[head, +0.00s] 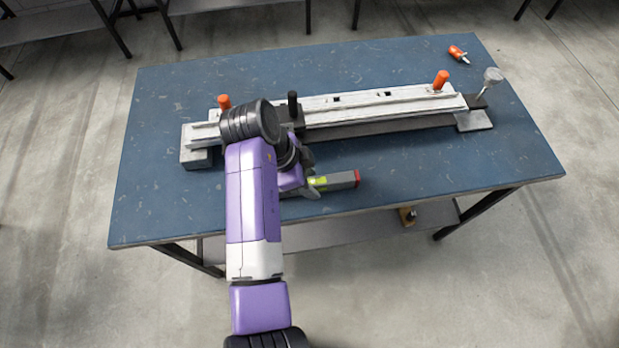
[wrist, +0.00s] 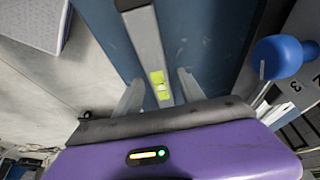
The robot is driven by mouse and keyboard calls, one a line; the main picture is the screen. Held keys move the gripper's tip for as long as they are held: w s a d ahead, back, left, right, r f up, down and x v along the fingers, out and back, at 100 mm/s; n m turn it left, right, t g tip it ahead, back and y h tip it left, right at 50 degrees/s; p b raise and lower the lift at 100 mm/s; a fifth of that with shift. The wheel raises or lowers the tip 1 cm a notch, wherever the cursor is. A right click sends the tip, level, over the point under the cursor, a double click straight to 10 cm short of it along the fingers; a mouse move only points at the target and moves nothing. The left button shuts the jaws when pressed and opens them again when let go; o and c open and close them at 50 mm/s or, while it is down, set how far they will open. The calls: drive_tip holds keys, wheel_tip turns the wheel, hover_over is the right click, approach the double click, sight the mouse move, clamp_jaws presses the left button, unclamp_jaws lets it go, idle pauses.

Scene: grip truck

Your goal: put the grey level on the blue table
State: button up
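The grey level (head: 343,180) has a red end and a yellow-green vial. It is over the near part of the blue table (head: 400,165), and I cannot tell whether it rests on the top. In the wrist view the level (wrist: 146,38) runs between the fingers of my gripper (wrist: 160,90), with the vial close to the fingertips. The fingers stand apart, with a narrow gap on each side of the level. In the head view my gripper (head: 308,180) is at the level's left part and hides its left end.
A long pale rail assembly (head: 350,108) with orange handles lies across the table behind the level. An orange screwdriver (head: 458,53) lies at the far right corner. A blue dumbbell (wrist: 280,57) shows in the wrist view. The table's right front is clear.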

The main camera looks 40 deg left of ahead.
drive_tip(key=v, duration=1.2)
drive_tip(key=shift+b, duration=0.4)
drive_tip(key=shift+w+r, duration=0.1)
